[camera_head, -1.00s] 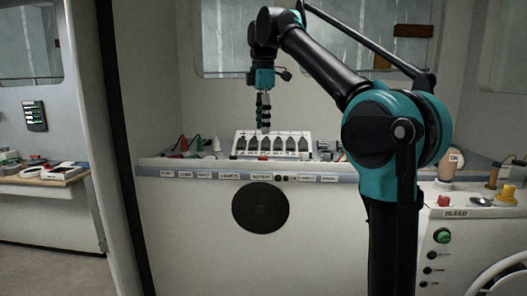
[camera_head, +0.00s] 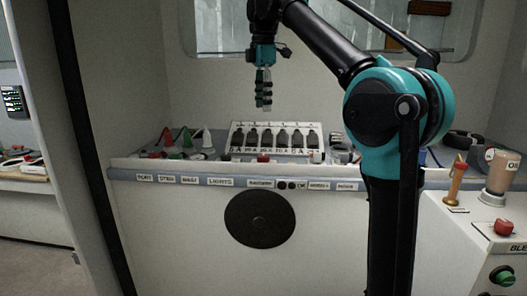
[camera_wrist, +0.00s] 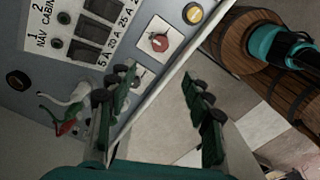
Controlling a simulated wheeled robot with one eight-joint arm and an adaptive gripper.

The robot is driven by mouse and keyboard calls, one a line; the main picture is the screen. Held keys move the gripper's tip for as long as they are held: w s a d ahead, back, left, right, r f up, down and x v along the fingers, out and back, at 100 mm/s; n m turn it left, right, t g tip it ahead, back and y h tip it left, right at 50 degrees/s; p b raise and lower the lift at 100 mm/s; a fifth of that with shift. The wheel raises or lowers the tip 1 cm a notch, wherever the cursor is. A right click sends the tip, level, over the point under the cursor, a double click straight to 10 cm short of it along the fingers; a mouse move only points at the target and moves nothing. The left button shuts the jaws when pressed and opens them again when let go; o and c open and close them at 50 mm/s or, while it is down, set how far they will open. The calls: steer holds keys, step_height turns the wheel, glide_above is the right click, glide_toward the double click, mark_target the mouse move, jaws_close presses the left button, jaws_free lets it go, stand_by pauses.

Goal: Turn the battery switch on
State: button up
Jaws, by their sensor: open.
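A red rotary knob (camera_wrist: 159,42) on a white square plate shows in the wrist view, beside the row of dark breaker switches; it looks like the battery switch, but I cannot read a label on it. In the head view a small red knob (camera_head: 263,157) sits at the front of the console, below the breaker panel (camera_head: 275,138); I cannot tell if it is the same one. My gripper (camera_head: 263,103) hangs over the console, pointing down, above the panel. In the wrist view its fingers (camera_wrist: 158,80) are spread and empty, apart from the knob.
A yellow button (camera_wrist: 193,14) is near the red knob. A dark disc (camera_head: 260,218) is on the console front. A side bench with a red button (camera_head: 503,228) is at right. A wooden drum (camera_wrist: 250,45) shows below.

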mark_target(263, 156)
step_height(263, 156, down, 16)
steer(key=shift+f, duration=0.1)
stand_by(0.4)
steer(key=c, duration=1.2)
steer(key=shift+o, duration=0.2)
